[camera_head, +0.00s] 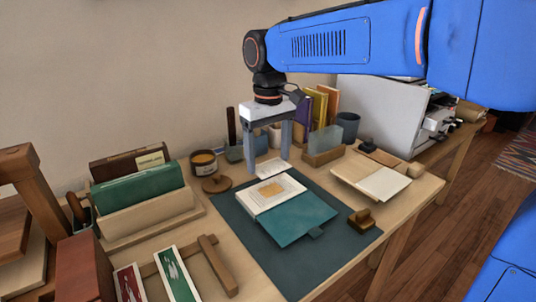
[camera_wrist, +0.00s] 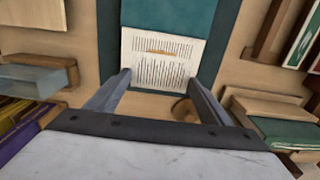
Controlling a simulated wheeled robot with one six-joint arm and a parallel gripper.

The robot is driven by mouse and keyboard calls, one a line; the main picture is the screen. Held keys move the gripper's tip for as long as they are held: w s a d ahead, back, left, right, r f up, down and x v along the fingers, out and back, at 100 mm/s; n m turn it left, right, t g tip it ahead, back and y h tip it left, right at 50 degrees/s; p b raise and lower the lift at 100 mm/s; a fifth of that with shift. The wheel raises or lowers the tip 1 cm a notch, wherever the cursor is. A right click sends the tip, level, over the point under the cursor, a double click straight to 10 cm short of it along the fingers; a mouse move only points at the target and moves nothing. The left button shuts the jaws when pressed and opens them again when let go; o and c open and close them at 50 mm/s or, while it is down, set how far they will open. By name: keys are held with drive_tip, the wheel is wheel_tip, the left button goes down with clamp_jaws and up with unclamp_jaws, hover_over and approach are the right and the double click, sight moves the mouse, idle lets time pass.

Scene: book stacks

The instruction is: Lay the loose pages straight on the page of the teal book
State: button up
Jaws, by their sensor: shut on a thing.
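The teal book (camera_head: 295,226) lies open on a dark mat, its teal cover toward the front. Its white page (camera_head: 286,184) has print and a tan patch. My gripper (camera_head: 268,168) points down at the book's back edge, shut on the pale loose pages (camera_head: 272,167). They look just beyond the book's page; I cannot tell whether they touch it. In the wrist view my gripper (camera_wrist: 160,80) has its fingers at either side of printed white paper (camera_wrist: 158,65). There I cannot separate the loose pages from the book's page. The teal cover (camera_wrist: 167,14) shows beyond.
The dark mat (camera_head: 250,233) spreads around the book. A round wooden lid (camera_head: 216,184) and a jar (camera_head: 204,162) stand left of my gripper. A wooden block (camera_head: 361,220) sits on the mat's right side. A pale open book (camera_head: 385,184) lies right, upright books (camera_head: 320,107) behind.

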sight(269, 165)
drive_tip(key=shift+f, duration=0.15)
idle(0.3)
drive_tip(key=shift+f, duration=1.8)
drive_tip(key=shift+f, duration=1.8)
idle(2.4)
drive_tip(key=o, duration=1.1)
drive_tip(key=shift+r, duration=3.5)
